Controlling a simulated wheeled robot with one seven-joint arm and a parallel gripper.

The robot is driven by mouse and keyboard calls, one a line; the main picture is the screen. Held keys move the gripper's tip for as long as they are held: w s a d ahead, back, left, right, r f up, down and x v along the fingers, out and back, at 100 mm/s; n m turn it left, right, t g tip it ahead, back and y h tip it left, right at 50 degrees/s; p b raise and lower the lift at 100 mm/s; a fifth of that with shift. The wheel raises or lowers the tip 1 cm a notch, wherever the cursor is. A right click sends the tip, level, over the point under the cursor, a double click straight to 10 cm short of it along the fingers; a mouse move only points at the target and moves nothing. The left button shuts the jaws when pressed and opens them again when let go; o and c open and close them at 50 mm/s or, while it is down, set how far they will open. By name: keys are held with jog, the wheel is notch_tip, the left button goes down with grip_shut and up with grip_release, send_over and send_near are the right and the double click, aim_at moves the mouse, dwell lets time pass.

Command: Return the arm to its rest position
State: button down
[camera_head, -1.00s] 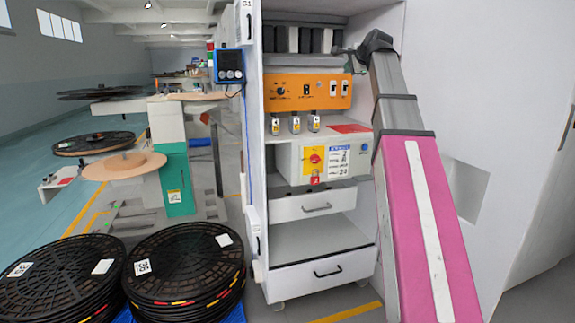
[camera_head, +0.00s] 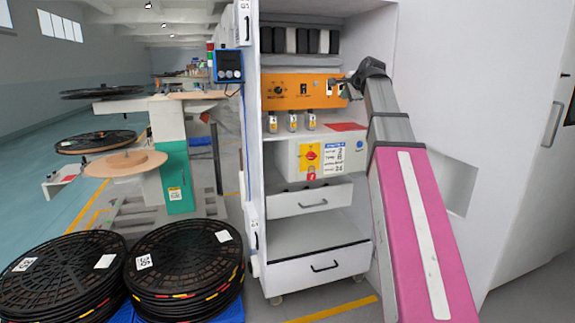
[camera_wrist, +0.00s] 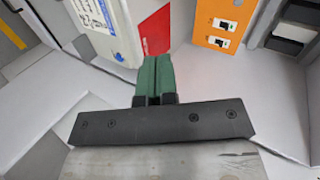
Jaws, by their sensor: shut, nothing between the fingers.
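My gripper (camera_head: 341,82) is at the right end of the orange panel (camera_head: 292,92) in the head view, in front of the cabinet. My arm, with a pink and grey cover, rises from the lower right to it. In the wrist view the two green fingers of my gripper (camera_wrist: 155,62) are pressed together with nothing between them. The orange panel (camera_wrist: 223,22) with two white switches shows at the upper right of the wrist view, apart from the fingers. A red sheet (camera_wrist: 157,30) lies beyond the fingertips.
The open cabinet holds a white box with a yellow and red switch (camera_head: 311,156), small bottles (camera_head: 292,122) and drawers (camera_head: 318,266). A white wall (camera_head: 470,70) stands right of my arm. Stacks of black reels (camera_head: 185,265) stand at the lower left.

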jog(key=s+a+f+n+g+h, duration=0.1)
jog(key=s+f+n+g, duration=0.25)
jog(key=f, duration=1.45)
jog(key=s+a+f+n+g+h, duration=0.15)
jog(key=s+f, duration=0.25)
jog(key=f, duration=1.4)
jog(key=s+f+n+g, duration=0.3)
jog(key=s+f+n, duration=0.1)
jog(key=s+f, duration=0.7)
jog(key=s+f+n+g+h, duration=0.1)
jog(key=s+f+n+g, duration=0.2)
jog(key=s+f, duration=0.7)
notch_tip(320, 180, down, 5)
jog(key=shift+s+a+f+n, duration=0.1)
jog(key=shift+s+a+n, duration=0.25)
jog(key=shift+n, duration=0.15)
